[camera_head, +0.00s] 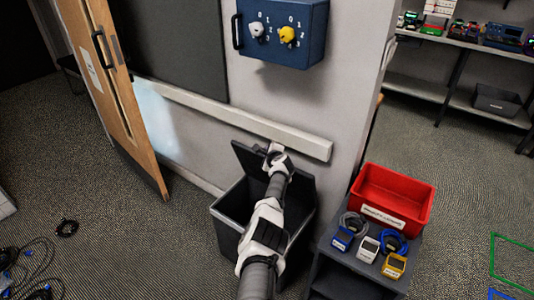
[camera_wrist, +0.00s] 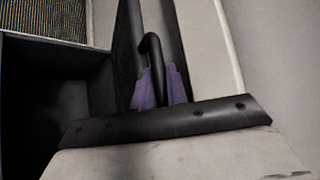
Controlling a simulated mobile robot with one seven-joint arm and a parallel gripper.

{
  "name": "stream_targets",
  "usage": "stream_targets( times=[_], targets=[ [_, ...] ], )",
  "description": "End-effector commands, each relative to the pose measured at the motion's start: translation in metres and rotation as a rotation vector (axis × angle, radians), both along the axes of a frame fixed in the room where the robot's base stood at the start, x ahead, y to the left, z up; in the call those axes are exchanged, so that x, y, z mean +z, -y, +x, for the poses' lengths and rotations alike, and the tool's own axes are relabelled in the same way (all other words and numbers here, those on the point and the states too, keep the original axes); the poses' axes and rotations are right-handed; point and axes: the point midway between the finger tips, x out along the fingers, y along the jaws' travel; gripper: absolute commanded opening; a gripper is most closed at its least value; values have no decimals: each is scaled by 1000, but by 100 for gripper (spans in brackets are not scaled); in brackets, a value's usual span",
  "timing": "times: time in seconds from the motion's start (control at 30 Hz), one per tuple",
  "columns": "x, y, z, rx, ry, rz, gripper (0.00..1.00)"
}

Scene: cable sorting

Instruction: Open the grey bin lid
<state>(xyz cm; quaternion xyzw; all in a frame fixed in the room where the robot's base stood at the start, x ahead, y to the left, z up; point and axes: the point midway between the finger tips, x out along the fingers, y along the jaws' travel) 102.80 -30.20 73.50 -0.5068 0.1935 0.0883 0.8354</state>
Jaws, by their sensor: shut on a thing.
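The grey bin (camera_head: 228,241) stands on the carpet against the wall, with its dark interior partly visible. Its lid (camera_head: 247,161) is raised and stands steeply up at the back of the bin, near the wall. My gripper (camera_head: 273,154) is at the raised lid, and my arm crosses over the bin and hides part of it. In the wrist view, my gripper's purple fingers (camera_wrist: 160,80) are shut on the dark hooked lid handle (camera_wrist: 151,45). The open bin interior (camera_wrist: 35,100) shows at the left of that view.
A dark stand right of the bin holds a red tray (camera_head: 392,199) and several small devices with cables. A blue box with knobs (camera_head: 283,32) hangs on the wall above. A wooden door (camera_head: 112,85) stands left. Loose cables (camera_head: 38,262) lie on the floor.

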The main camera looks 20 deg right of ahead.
Motion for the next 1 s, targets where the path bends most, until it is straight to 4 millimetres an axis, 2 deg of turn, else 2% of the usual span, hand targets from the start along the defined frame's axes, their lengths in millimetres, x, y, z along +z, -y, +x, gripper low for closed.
stream_targets(
  times=[0.03,0.07,0.1,0.23,0.67,1.0],
  targets=[
    [-1,-2,0,3,-2,-2,0],
    [-1,-2,0,3,-2,-2,16],
    [-1,-2,0,3,-2,-2,21],
    [-2,-1,0,3,-2,-1,36],
    [-2,-1,-4,0,-5,0,36],
    [14,-2,-31,-1,-3,-2,36]
  ],
)
